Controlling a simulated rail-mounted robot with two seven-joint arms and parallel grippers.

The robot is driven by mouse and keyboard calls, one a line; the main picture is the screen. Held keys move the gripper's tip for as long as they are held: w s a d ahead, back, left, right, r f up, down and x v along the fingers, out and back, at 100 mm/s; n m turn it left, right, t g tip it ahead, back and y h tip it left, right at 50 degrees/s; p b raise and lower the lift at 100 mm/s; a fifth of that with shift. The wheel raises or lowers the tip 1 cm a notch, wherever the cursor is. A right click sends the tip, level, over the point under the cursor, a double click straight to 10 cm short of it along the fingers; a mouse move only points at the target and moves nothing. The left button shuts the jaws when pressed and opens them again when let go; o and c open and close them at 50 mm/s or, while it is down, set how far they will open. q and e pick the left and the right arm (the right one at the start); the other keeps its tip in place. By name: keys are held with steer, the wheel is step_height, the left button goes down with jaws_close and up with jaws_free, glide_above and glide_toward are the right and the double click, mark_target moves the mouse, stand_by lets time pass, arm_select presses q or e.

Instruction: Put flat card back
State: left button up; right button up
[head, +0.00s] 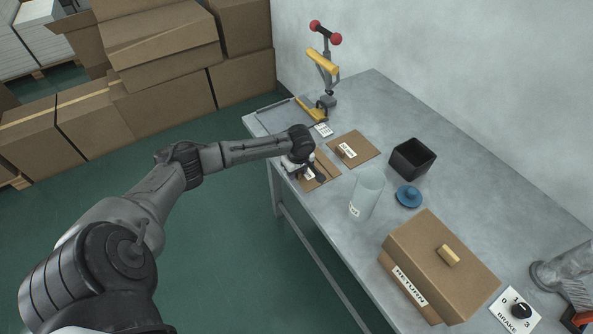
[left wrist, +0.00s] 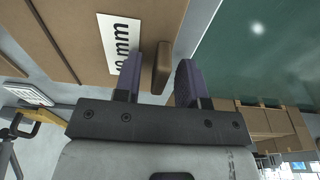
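A flat brown card (head: 322,180) with a white label lies near the front edge of the table, partly hidden by my left gripper. In the left wrist view the card (left wrist: 75,35) has a label ending in "mm" and a raised brown grip block (left wrist: 162,65). My left gripper (head: 314,172) is low over this card. Its fingers (left wrist: 160,80) are open, one on each side of the block, with small gaps showing. A second labelled flat card (head: 360,146) lies behind it. A brown box marked RETURN (head: 440,262) has a small grip on top.
A clear cylinder (head: 366,192), a blue knobbed piece (head: 409,196) and an open black box (head: 412,158) stand right of the cards. A lever press (head: 324,75) stands at the back left. A BRAKE dial (head: 520,310) is at lower right. Bare table lies behind the black box.

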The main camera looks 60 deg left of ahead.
arm_select(q)
steer(key=shift+r, duration=0.3)
step_height(320, 180, up, 11)
steer(key=d+p, duration=0.1)
steer(key=p, duration=0.2)
steer(key=d+f+m, duration=0.1)
steer(key=d, duration=0.1)
steer(key=s+d+f+m, duration=0.1)
steer(key=d+f, duration=0.1)
steer(key=d, duration=0.1)
steer(key=s+d+f+m, duration=0.1)
steer(key=d+f+m, duration=0.1)
steer(key=shift+d+f, duration=0.15)
steer(key=shift+d, duration=0.1)
steer(key=s+d+f+m+t+h, duration=0.1)
steer(key=s+d+f+m, duration=0.4)
steer(key=d, duration=0.5)
steer(key=s+d+f+m+t+h, duration=0.1)
steer(key=s+d+f+m, duration=0.1)
steer(key=s+d+m, duration=0.55)
steer(key=s+d+r+m, duration=0.1)
steer(key=s+d+m, duration=0.1)
steer(key=s, duration=0.3)
steer(key=s+d+r+m+t, duration=0.1)
steer(key=s+d+r+m, duration=0.1)
steer(key=s+d, duration=0.1)
steer(key=shift+s+d+r+t, duration=0.2)
steer(key=shift+s+r+t, duration=0.1)
steer(key=shift+s, duration=0.55)
